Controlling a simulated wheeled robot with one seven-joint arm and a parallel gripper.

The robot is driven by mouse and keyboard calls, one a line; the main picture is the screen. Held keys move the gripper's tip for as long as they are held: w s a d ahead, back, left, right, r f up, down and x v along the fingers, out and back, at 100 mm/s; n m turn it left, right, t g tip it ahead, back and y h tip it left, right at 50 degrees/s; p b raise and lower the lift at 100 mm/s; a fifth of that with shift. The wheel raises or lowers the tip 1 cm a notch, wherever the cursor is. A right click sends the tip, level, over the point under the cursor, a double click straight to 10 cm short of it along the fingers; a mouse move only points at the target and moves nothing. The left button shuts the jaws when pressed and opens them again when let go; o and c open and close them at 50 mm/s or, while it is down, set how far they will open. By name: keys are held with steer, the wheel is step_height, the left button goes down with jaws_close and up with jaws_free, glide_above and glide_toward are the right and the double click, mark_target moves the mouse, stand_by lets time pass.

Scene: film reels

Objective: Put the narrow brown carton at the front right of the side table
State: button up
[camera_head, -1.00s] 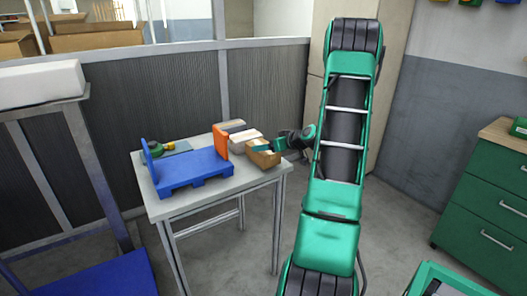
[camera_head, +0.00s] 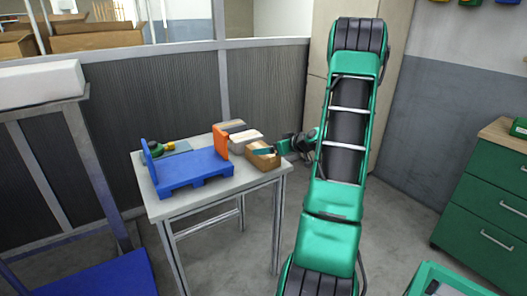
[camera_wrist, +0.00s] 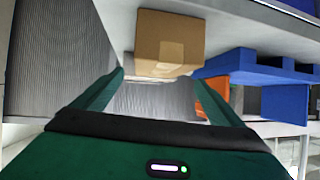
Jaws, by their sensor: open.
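The narrow brown carton (camera_head: 261,162) rests at the front right of the side table (camera_head: 205,198), close to its right edge. It also shows in the wrist view (camera_wrist: 168,38), just beyond the fingertips. My gripper (camera_head: 268,152) reaches in from the right at the carton's height, with a teal finger partly in front of it or over it. In the wrist view my gripper's fingers (camera_wrist: 158,78) are spread apart with nothing between them.
A blue stand (camera_head: 195,170) with an orange end panel (camera_head: 221,140) fills the table's front middle. Behind the carton lie a pale box (camera_head: 244,141) and another box (camera_head: 232,126). A green drawer cabinet (camera_head: 490,200) stands far right.

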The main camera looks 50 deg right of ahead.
steer(key=v, duration=0.9)
steer(key=s+a+g+y, duration=0.1)
steer(key=s+a+g, duration=0.2)
steer(key=a, duration=0.6)
steer(key=s+a+g+y, duration=0.15)
steer(key=a+g, duration=0.25)
steer(key=a, duration=0.6)
steer(key=s+a+r+m+g, duration=0.1)
steer(key=s+a+g, duration=0.1)
steer(key=s, duration=0.4)
steer(key=s+a+r+m+g+h, duration=0.1)
steer(key=s+a+m, duration=0.1)
steer(key=s+a, duration=0.3)
steer(key=s+a+r+m+g, duration=0.2)
steer(key=s+a, duration=0.2)
steer(key=s, duration=0.5)
steer(key=shift+s+a+g+h, duration=0.15)
steer(key=shift+s+g+h, duration=0.05)
steer(key=shift+g+h, duration=0.15)
